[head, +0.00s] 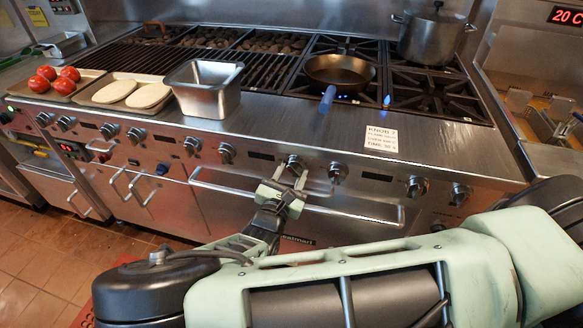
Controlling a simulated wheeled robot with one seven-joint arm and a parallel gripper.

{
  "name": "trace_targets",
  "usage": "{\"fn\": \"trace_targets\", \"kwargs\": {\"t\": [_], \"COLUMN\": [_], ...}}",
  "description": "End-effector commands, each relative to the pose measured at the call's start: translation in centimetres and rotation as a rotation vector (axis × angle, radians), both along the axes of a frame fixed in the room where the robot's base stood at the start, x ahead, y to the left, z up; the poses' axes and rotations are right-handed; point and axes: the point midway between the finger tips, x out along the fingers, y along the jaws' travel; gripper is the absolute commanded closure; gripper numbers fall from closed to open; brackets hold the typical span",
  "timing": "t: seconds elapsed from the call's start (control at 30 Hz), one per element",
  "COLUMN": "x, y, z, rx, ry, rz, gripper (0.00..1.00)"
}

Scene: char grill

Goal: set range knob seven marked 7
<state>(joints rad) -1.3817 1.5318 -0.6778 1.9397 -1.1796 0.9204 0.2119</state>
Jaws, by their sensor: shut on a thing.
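The range's front panel (254,168) carries a row of silver knobs.
A pan (340,72) with a blue handle sits on a burner, and a blue flame (387,100) shows beside it. A steel pot (434,38) stands behind. A steel bin (204,91) and trays of food are at left. An oven handle (350,211) runs below the knobs.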

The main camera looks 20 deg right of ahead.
Motion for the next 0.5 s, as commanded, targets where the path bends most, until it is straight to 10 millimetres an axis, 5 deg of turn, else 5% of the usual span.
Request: {"fn": "trace_targets", "kwargs": {"t": [0.5], "x": [-0.24], "y": [-0.16], "z": [-0.1], "rx": [-0.391], "ry": [0.289], "rz": [0.002], "gripper": [0.79]}}
